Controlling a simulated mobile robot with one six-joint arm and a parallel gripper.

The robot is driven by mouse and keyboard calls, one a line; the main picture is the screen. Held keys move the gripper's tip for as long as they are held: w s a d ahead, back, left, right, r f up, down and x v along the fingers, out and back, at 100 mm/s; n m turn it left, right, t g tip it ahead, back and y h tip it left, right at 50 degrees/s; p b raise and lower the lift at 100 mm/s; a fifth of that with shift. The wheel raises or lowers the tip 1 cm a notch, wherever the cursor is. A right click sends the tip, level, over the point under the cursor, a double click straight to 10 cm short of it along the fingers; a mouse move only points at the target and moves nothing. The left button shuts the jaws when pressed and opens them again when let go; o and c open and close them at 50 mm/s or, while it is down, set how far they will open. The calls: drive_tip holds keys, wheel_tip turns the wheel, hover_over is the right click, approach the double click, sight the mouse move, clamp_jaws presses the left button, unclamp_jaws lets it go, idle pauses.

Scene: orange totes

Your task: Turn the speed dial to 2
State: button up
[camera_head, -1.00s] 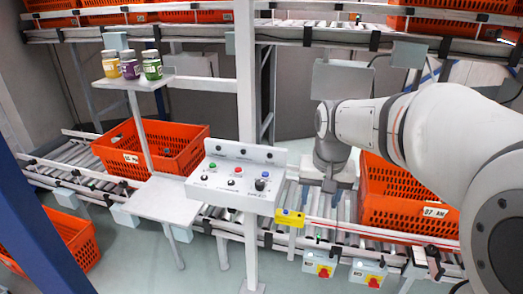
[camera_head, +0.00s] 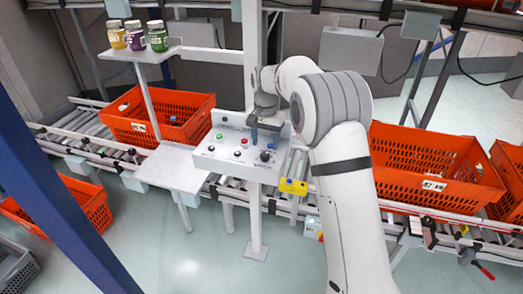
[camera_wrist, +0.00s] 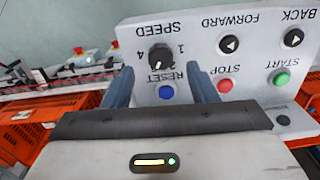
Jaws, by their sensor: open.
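The speed dial is a black knob (camera_wrist: 160,57) on a white control panel (camera_wrist: 235,62), upside down in the wrist view, with "SPEED", "4" and "1" printed around it. Other digits and its exact setting are hard to read. In the head view the dial (camera_head: 265,156) is at the panel's right front. My gripper (camera_wrist: 160,74) is open, its two fingers on either side of the dial's line, apart from it as far as I can tell. In the head view my gripper (camera_head: 265,132) hangs over the panel's right part.
A blue reset button (camera_wrist: 166,92) lies between my fingers' line. A red stop button (camera_wrist: 225,86), green start button (camera_wrist: 282,79) and black forward button (camera_wrist: 229,44) are beside it. Orange totes (camera_head: 425,170) stand on the conveyor; jars (camera_head: 157,37) sit on a shelf.

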sight(265, 154)
wheel_tip(265, 154, down, 5)
drive_tip(key=shift+r+p, duration=0.1)
drive_tip(key=shift+p, duration=0.2)
